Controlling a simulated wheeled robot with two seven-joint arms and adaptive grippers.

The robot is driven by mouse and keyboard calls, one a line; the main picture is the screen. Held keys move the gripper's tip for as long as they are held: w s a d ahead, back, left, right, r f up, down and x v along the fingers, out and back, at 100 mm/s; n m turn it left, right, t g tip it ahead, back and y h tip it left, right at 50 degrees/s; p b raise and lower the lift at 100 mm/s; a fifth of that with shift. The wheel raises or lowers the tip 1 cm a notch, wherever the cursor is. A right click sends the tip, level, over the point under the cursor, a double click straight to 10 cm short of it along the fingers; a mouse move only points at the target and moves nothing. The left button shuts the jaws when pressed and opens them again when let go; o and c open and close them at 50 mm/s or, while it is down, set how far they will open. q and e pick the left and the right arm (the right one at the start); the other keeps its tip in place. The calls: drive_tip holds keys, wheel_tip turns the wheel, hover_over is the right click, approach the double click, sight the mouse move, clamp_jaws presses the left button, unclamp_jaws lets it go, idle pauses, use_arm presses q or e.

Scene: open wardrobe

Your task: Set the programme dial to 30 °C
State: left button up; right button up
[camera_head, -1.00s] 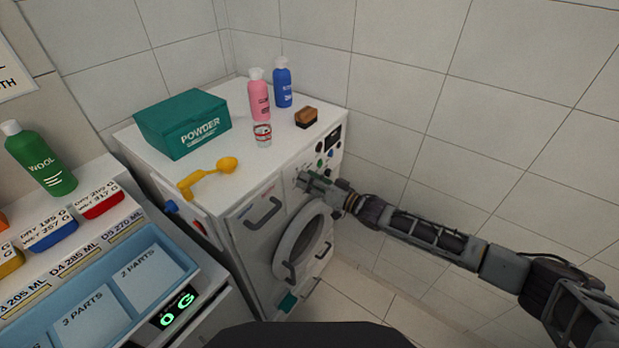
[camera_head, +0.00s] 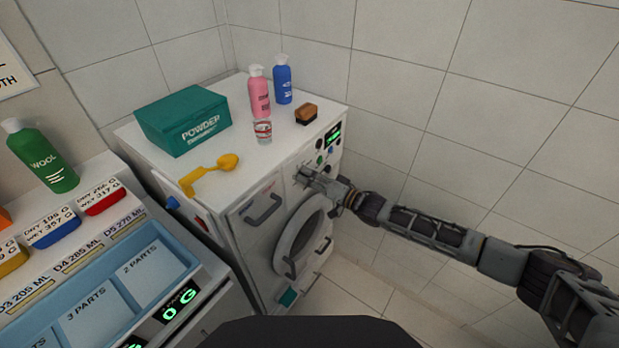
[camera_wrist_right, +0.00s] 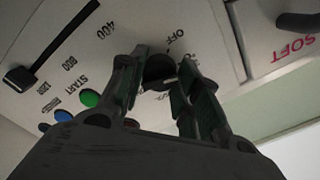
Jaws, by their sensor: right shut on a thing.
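The white washing machine (camera_head: 262,240) stands in the middle of the head view, with its control panel at the upper right of its front. My right gripper (camera_head: 303,176) reaches that panel from the right. In the right wrist view my right gripper (camera_wrist_right: 162,75) is shut on a dark round dial (camera_wrist_right: 160,67), with one finger on each side. I cannot read the dial's setting. My left gripper is not in view.
A lit green display (camera_head: 333,135) and buttons sit on the panel. On top are a powder box (camera_head: 184,120), a yellow scoop (camera_head: 209,174), a pink bottle (camera_head: 259,95), a blue bottle (camera_head: 283,84) and a brush (camera_head: 306,114). The round door (camera_head: 300,240) is below the gripper.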

drive_tip(key=o, duration=1.1)
drive_tip(key=shift+c, duration=0.2)
drive_tip(key=v, duration=1.2)
